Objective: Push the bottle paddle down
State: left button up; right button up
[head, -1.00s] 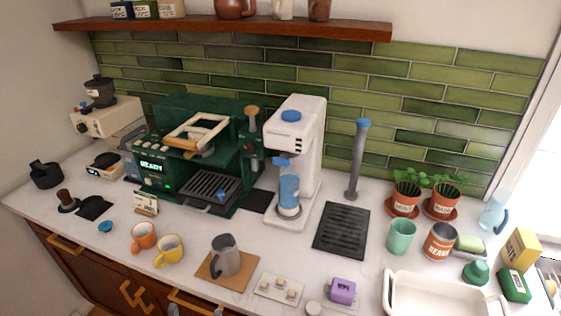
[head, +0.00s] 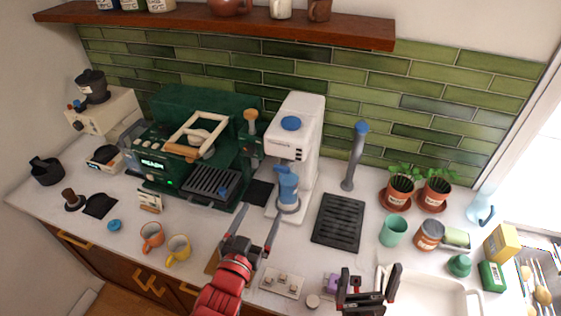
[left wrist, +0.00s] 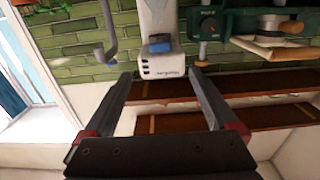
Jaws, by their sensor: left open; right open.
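The white dispenser (head: 300,140) stands at the back of the counter with a blue disc on top. A blue paddle (head: 284,168) juts from its front, just above a blue bottle (head: 289,190); where the two meet is hard to tell. My left gripper (head: 255,215) is open and empty, in front of the dispenser and apart from it. The left wrist view shows the dispenser upside down, with a blue part (left wrist: 160,44), likely the paddle, beyond and between my open fingers (left wrist: 158,76). My right gripper (head: 371,268) is open and empty by the sink.
The green espresso machine (head: 190,150) stands left of the dispenser. A black drain mat (head: 339,222) and a grey column with a blue top (head: 354,160) are to its right. My left gripper hides the grey jug.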

pick_arm(q)
jog(key=b, duration=0.6)
send_near(281, 171)
jog(key=p+x, duration=0.2)
jog(key=x, duration=0.7)
jog(key=shift+w+r, duration=0.1)
jog(key=shift+w, duration=0.25)
jog(key=shift+w+d+p, duration=0.25)
jog(key=shift+w+p, duration=0.05)
jog(key=shift+w, duration=0.25)
jog(key=shift+c, duration=0.3)
grip_shut()
